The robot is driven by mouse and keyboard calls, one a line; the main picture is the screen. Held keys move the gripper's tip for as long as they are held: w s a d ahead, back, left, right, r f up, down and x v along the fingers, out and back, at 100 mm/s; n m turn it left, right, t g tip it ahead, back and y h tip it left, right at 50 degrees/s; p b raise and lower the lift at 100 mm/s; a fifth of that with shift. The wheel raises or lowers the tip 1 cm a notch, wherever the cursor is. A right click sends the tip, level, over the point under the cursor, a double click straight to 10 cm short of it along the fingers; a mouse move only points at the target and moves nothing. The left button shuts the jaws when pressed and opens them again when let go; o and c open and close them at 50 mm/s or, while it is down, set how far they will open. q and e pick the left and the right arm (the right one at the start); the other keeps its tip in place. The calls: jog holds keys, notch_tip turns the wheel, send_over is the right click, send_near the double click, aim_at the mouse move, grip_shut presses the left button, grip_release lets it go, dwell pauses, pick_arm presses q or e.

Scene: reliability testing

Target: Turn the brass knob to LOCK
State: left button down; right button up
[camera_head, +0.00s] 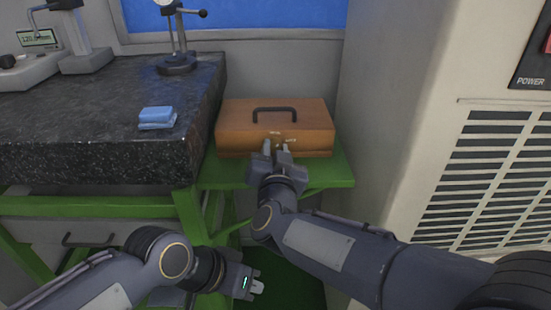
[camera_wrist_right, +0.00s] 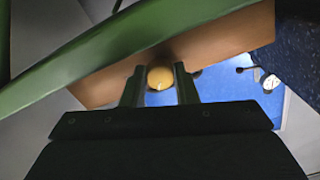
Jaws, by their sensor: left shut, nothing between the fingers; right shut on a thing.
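A brown wooden box (camera_head: 235,130) with a dark top handle stands on a green shelf beside the dark stone slab. Small pale lettering shows on its front face, too small to read. My right gripper (camera_head: 270,148) is at the middle of that front face and hides the knob in the head view. In the right wrist view, the round brass knob (camera_wrist_right: 160,78) sits between the two fingers, which are shut on it. A small light mark shows on the knob; its setting cannot be told. My left gripper (camera_head: 257,282) is shut and empty, low down, well away from the box.
The green shelf (camera_head: 325,172) has bare room right of the box. A black granite slab (camera_head: 90,115) at left bears a blue block (camera_head: 157,117) and a dial gauge stand (camera_head: 177,62). A tall beige cabinet (camera_head: 400,110) with vents bounds the right.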

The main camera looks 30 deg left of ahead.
jog(key=m+b, duration=0.4)
jog(key=m, duration=0.2)
jog(key=shift+f, duration=0.15)
jog(key=m+b, duration=0.2)
jog(key=m, duration=0.3)
jog(key=shift+m+b, duration=0.4)
jog(key=o, duration=1)
jog(key=shift+r, duration=0.2)
jog(key=v, duration=0.7)
jog(key=shift+s, duration=0.4)
